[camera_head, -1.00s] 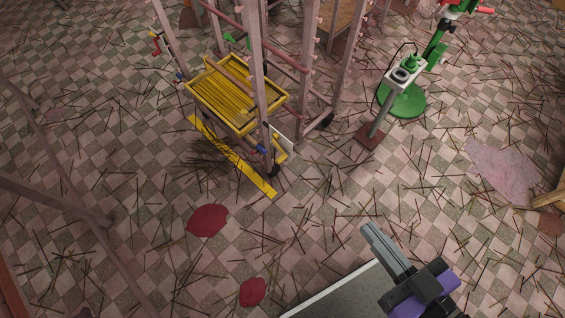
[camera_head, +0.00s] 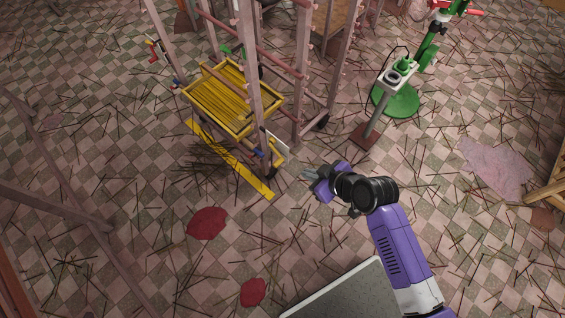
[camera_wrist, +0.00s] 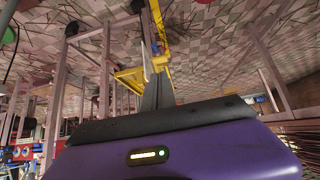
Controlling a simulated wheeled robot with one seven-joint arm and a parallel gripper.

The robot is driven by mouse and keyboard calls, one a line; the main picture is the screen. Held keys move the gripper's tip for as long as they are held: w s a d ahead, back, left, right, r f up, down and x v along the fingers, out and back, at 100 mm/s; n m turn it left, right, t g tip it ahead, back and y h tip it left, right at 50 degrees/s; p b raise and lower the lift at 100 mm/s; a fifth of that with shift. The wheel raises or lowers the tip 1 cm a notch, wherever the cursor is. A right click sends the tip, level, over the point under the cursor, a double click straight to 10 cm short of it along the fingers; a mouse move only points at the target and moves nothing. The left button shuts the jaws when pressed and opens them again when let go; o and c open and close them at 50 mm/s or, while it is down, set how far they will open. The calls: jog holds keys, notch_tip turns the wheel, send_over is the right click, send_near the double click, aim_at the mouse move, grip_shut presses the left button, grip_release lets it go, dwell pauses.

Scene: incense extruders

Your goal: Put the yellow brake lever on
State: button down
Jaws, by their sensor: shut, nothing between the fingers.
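My gripper (camera_head: 308,174) reaches in from the right, just right of the rack's near foot. Its fingers are together and empty; they show dark in the wrist view (camera_wrist: 157,92). A small yellow piece (camera_head: 278,159) sits low at the rack's near foot, beside a white plate, and looks like the brake lever; I cannot make out its exact shape or position. A gap of floor shows between it and my gripper. In the wrist view a yellow part (camera_wrist: 161,62) appears just beyond the fingertips; I cannot tell whether it touches them.
The wooden rack (camera_head: 246,70) holds a yellow tray (camera_head: 275,101) of sticks. A long yellow strip (camera_head: 230,160) lies on the floor beside it. A green-based stand (camera_head: 400,100) is at the back right. Thin sticks and red patches (camera_head: 207,222) cover the open floor in front.

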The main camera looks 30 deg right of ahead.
aim_at(278, 164)
jog(key=shift+w+a+r+y, duration=0.1)
jog(key=shift+w+y, duration=0.2)
jog(key=shift+w, duration=0.55)
jog(key=shift+w, duration=0.1)
jog(key=x, duration=0.7)
jog(key=b+x, duration=0.1)
jog(key=x, duration=0.6)
jog(key=shift+s, duration=0.3)
jog(key=shift+f+b, duration=0.35)
jog(key=shift+b, duration=0.15)
